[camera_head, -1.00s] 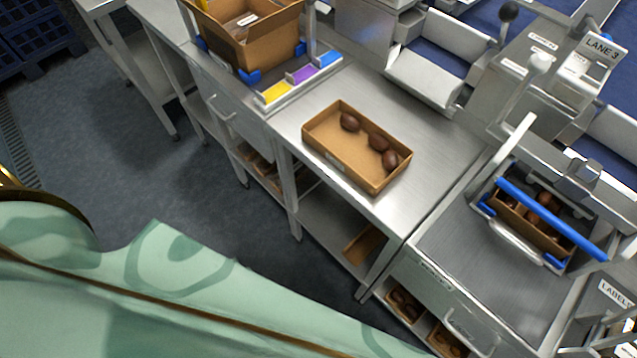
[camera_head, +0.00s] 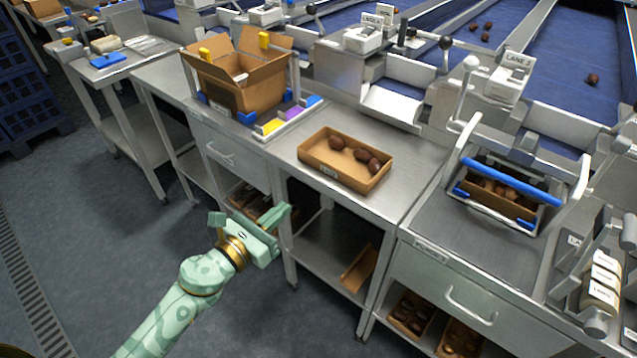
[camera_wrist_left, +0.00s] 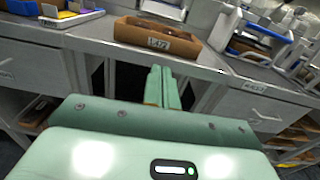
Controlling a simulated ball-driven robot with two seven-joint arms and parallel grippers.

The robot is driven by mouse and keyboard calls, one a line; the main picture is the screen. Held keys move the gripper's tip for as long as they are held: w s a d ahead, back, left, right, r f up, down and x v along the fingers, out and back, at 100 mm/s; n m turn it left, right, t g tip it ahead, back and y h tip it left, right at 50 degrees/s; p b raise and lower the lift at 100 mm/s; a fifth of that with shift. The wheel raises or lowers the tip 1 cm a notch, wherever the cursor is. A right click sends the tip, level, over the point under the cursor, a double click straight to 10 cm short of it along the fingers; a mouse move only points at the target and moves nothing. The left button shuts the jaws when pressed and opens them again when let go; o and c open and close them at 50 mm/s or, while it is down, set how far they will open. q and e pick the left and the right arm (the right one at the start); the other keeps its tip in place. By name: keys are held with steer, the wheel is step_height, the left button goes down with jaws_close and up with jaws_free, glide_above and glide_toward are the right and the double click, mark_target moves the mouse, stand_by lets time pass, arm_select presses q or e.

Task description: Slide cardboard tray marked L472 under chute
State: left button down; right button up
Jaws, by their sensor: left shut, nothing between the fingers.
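The brown cardboard tray (camera_head: 348,180) sits on the steel bench, with several dark dates inside. Its front label is small in the head view; in the wrist view the tray (camera_wrist_left: 187,49) shows a label that seems to read L472. The metal chute (camera_head: 393,104) comes down at the back of the bench, behind and to the right of the tray; the tray stands in front of it. My left gripper (camera_head: 282,217) is shut and empty, in front of the bench and apart from the tray. In the wrist view its fingers (camera_wrist_left: 162,82) point towards the tray. My right gripper is not in view.
An open carton (camera_head: 238,88) stands at the left of the bench by coloured blocks. A blue-handled clamp frame (camera_head: 510,182) holds another tray at the right. The bench edge (camera_head: 385,216) lies between my gripper and the tray. Bare steel surrounds the tray.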

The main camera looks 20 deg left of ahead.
arm_select(q)
glide_toward(329, 169)
steer(key=x, duration=0.7)
steer(key=shift+s, duration=0.1)
